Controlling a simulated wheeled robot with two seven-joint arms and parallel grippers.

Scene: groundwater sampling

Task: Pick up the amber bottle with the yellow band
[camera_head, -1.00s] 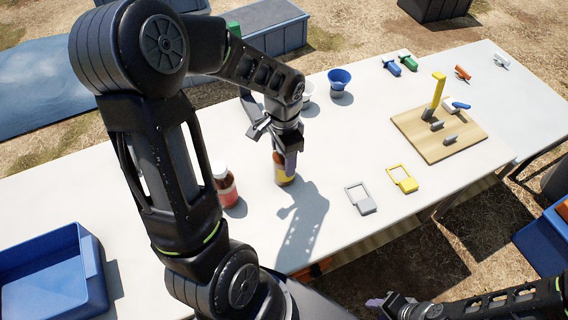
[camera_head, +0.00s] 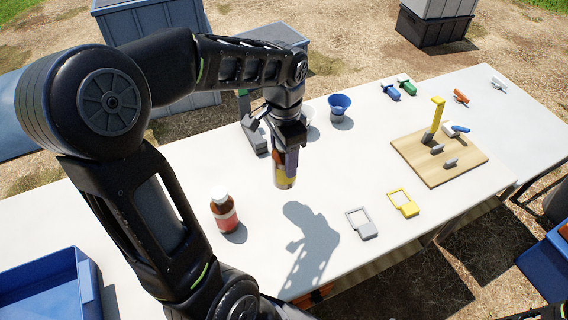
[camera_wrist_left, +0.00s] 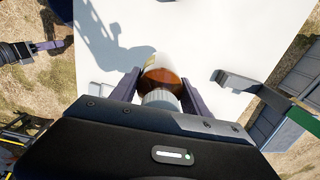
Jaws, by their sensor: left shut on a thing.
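The amber bottle with the yellow band (camera_head: 284,181) is held upright in my left gripper (camera_head: 287,160), above the white table, its shadow falling apart from it. My left gripper is shut on its upper part. In the left wrist view the amber bottle (camera_wrist_left: 161,80) sits between the two fingers (camera_wrist_left: 158,92), with its white cap toward the camera. A second amber bottle with a red band and white cap (camera_head: 224,212) stands on the table to the left.
The white table (camera_head: 330,180) has a blue bin (camera_head: 88,285) at left. Grey and yellow padlock-shaped pieces (camera_head: 404,204) lie at the front. A wooden board (camera_head: 462,160) with tools is at right. A blue cup (camera_head: 339,105) and a dark grey stand (camera_head: 254,138) are behind.

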